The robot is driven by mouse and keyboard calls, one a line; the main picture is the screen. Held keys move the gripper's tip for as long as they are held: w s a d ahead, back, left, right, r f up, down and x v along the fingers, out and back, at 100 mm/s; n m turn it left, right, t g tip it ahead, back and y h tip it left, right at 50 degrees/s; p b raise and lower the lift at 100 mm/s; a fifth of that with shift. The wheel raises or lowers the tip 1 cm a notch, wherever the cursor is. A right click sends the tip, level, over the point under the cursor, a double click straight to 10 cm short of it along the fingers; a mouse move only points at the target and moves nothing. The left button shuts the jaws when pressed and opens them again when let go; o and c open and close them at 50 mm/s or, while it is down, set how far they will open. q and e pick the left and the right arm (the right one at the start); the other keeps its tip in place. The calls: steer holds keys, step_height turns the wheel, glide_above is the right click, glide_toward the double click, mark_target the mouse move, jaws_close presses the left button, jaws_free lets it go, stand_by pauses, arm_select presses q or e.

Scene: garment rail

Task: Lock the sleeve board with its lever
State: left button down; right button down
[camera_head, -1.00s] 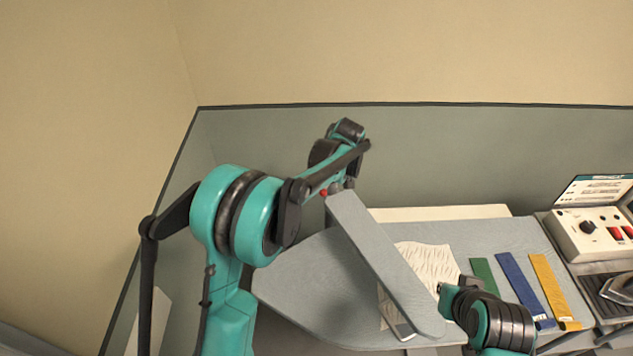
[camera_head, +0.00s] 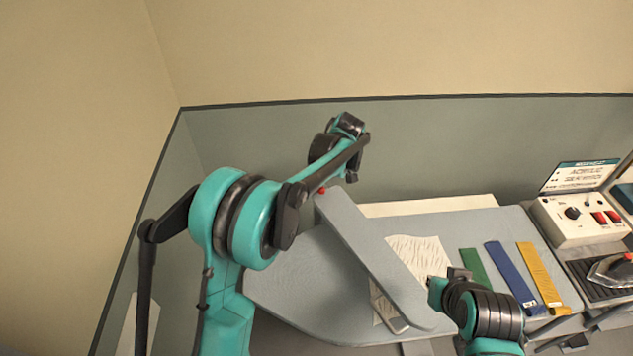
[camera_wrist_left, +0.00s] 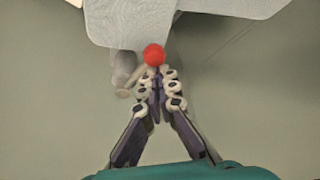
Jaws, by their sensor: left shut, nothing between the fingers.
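The sleeve board (camera_head: 372,255) is a long, narrow grey board lying slantwise above the wider ironing surface. Its lever shows as a red knob (camera_head: 322,190) at the board's far end; the knob (camera_wrist_left: 154,54) is also in the left wrist view, just below the edge of the pale board (camera_wrist_left: 130,22). My left gripper (camera_wrist_left: 158,76) is shut and empty, its fingertips right at the knob; I cannot tell whether they touch it. In the head view my left gripper (camera_head: 350,178) is mostly hidden behind its arm. My right gripper (camera_head: 450,278) is near the board's near end, its fingers unclear.
The grey ironing surface (camera_head: 290,285) carries a white patterned cloth (camera_head: 425,257), partly under the sleeve board. Green (camera_head: 477,268), blue (camera_head: 510,272) and yellow (camera_head: 540,275) strips lie to the right. A control box (camera_head: 575,218) and an iron (camera_head: 612,270) stand further right.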

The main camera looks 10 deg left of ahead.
arm_select(q)
steer(key=shift+a, duration=0.1)
steer(key=shift+a+r, duration=0.15)
steer(key=shift+a, duration=0.1)
step_height(320, 180, up, 10)
steer(key=p, duration=0.1)
steer(key=shift+d+r, duration=0.15)
steer(key=shift+d, duration=0.05)
stand_by(0.6)
